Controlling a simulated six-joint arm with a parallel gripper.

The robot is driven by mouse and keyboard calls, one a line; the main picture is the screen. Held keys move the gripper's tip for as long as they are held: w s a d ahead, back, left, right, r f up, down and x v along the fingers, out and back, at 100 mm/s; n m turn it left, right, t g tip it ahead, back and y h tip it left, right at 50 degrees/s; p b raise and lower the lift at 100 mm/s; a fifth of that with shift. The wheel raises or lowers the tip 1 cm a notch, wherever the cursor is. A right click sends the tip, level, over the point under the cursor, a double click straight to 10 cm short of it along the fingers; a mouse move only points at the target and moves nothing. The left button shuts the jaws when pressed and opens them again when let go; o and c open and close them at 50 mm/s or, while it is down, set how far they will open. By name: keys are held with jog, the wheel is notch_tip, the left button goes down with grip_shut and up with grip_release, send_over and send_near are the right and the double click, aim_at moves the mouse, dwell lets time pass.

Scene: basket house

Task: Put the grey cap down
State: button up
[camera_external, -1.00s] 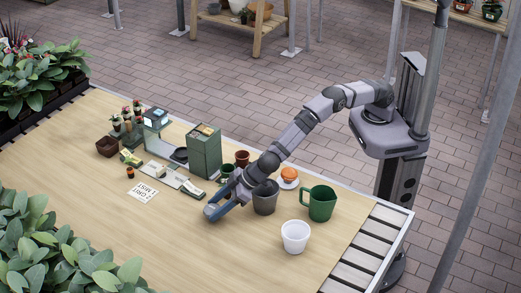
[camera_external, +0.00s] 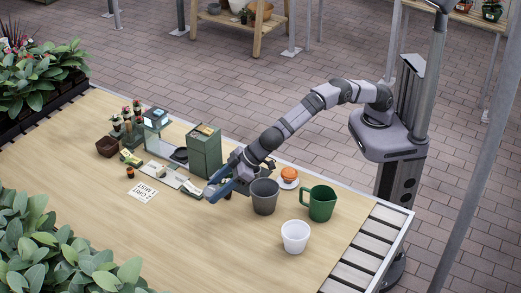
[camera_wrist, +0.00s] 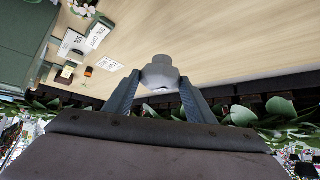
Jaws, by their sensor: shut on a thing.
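My gripper (camera_external: 213,188) is shut on the grey cap (camera_wrist: 160,73), which shows between the two fingertips in the wrist view. The cap is a small, rounded light-grey piece. In the external view the gripper is over the table just in front of the dark green box-shaped unit, and the cap is hard to make out there. I cannot tell how high the cap is above the table.
The dark green unit (camera_external: 205,153) stands close behind the gripper. Small packets and a white printed card (camera_external: 143,191) lie to the left. A grey pot (camera_external: 264,197), green mug (camera_external: 320,204) and white cup (camera_external: 295,236) stand to the right. The front tabletop (camera_external: 170,245) is clear.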

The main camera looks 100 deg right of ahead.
jog(key=s+a+r+n+b, duration=0.1)
jog(key=s+a+r+b, duration=0.1)
jog(key=s+a+r, duration=0.3)
jog(key=s+a+f+n+y, duration=0.4)
jog(key=s+f, duration=0.1)
jog(key=shift+s+g+b, duration=0.3)
jog(key=shift+s, duration=0.1)
jog(key=shift+a+f, duration=0.1)
jog(key=shift+f+b, duration=1.2)
jog(key=shift+f, duration=3.8)
jog(key=shift+f, duration=0.2)
